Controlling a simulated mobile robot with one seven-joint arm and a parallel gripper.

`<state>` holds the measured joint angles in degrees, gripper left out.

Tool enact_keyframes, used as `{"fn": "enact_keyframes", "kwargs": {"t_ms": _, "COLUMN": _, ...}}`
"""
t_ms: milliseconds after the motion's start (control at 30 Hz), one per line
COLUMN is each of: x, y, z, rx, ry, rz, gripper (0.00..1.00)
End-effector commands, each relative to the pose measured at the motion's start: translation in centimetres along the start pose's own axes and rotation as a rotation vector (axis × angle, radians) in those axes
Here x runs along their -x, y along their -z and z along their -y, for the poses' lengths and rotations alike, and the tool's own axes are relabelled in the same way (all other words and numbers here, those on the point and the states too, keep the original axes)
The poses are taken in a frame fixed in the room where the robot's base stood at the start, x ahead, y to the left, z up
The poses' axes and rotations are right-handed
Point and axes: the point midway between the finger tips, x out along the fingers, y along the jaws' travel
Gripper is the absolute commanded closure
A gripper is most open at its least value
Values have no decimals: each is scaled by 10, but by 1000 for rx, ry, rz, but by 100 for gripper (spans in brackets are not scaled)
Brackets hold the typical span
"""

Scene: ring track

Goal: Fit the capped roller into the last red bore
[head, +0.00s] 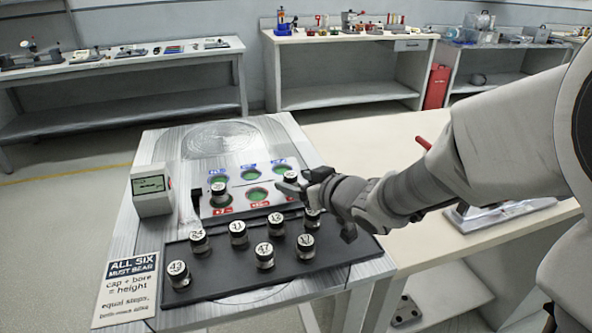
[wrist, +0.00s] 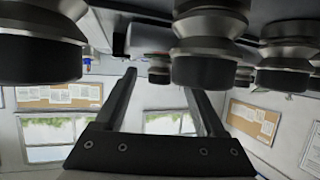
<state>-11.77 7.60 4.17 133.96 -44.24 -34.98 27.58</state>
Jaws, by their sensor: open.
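A pale board carries a row of blue-marked bores and a row of red-marked bores. The middle red bore (head: 257,194) shows green and empty. A capped roller (head: 218,191) stands at the left red bore. Another capped roller (head: 290,177) is at the right red bore, beside my gripper (head: 305,184); I cannot tell how deep it sits. My gripper is open; in the wrist view its two fingers (wrist: 160,85) stand apart with nothing clearly between them. Several numbered capped rollers, such as 47 (head: 265,255) and 43 (head: 178,274), stand on the black tray (head: 222,277).
A small grey display box (head: 152,192) stands left of the board. A sign (head: 125,290) reading "ALL SIX MUST BEAR" is at the table's front left. A large dark-based roller (wrist: 210,50) looms near the fingers in the wrist view. Benches line the back wall.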

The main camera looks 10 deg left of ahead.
Motion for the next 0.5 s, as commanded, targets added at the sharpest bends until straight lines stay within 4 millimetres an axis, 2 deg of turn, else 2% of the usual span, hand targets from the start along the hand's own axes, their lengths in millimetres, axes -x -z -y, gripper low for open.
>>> {"fn": "enact_keyframes", "kwargs": {"t_ms": 33, "x": 15, "y": 5, "z": -1, "rx": 1, "ry": -3, "rz": 0, "gripper": 28}}
{"fn": "enact_keyframes", "kwargs": {"t_ms": 200, "x": 52, "y": 5, "z": -1, "rx": 0, "ry": -3, "rz": -1, "gripper": 28}}
{"fn": "enact_keyframes", "kwargs": {"t_ms": 333, "x": 74, "y": 3, "z": -1, "rx": 1, "ry": -3, "rz": 0, "gripper": 28}}
{"fn": "enact_keyframes", "kwargs": {"t_ms": 500, "x": 89, "y": 2, "z": -1, "rx": 0, "ry": -3, "rz": 1, "gripper": 28}}
